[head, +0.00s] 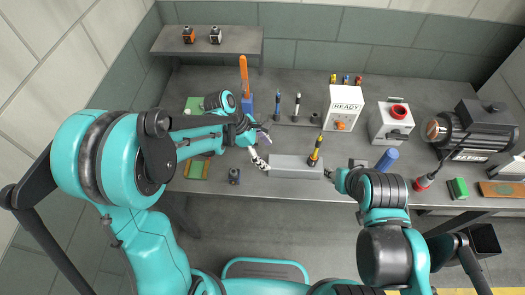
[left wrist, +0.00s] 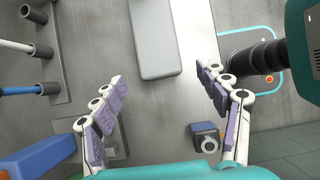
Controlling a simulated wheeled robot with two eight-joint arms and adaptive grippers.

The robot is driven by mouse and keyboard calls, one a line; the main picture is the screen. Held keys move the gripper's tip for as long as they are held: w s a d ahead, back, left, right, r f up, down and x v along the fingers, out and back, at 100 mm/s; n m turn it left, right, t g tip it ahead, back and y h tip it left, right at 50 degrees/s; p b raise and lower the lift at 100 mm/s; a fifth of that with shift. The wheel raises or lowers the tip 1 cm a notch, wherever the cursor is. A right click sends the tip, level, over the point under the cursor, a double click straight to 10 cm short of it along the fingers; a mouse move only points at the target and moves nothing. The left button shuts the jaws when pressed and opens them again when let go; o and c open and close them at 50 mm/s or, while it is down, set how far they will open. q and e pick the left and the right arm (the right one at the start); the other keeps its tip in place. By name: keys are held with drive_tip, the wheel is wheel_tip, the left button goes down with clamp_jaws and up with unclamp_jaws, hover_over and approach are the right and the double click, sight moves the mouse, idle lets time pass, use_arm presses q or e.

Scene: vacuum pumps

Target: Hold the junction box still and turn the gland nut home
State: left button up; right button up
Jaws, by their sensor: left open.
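A plain grey box, which looks like the junction box (head: 297,167), lies near the bench's front edge. It shows at the top centre of the left wrist view (left wrist: 155,42). My left gripper (head: 263,146) is open just left of the box, and its spread fingers (left wrist: 160,95) have nothing between them. My right gripper (head: 331,175) is at the box's right end; its fingers are too small and covered to tell open from shut, or whether they touch. I cannot make out the gland nut.
A small black device (head: 234,176) stands left of the box near the front edge. Upright tools (head: 297,107), a blue holder with an orange handle (head: 244,75) and a white READY box (head: 342,106) stand behind. A blue cylinder (head: 387,160) and pump motor (head: 465,132) are rightward.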

sight(274, 161)
use_arm(q)
drive_tip(key=b+x, duration=0.4)
drive_tip(key=x, duration=0.3)
drive_tip(key=shift+a+f+b, duration=0.1)
drive_tip(key=shift+a+b, duration=0.05)
drive_tip(key=shift+b, duration=0.25)
drive_tip(key=shift+d+f+b, duration=0.45)
drive_tip(key=shift+f+b, duration=0.1)
drive_tip(key=shift+f, duration=0.05)
use_arm(e)
wheel_tip(274, 161, down, 6)
use_arm(q)
drive_tip(key=c, duration=1.4)
use_arm(e)
drive_tip(key=shift+o, duration=0.3)
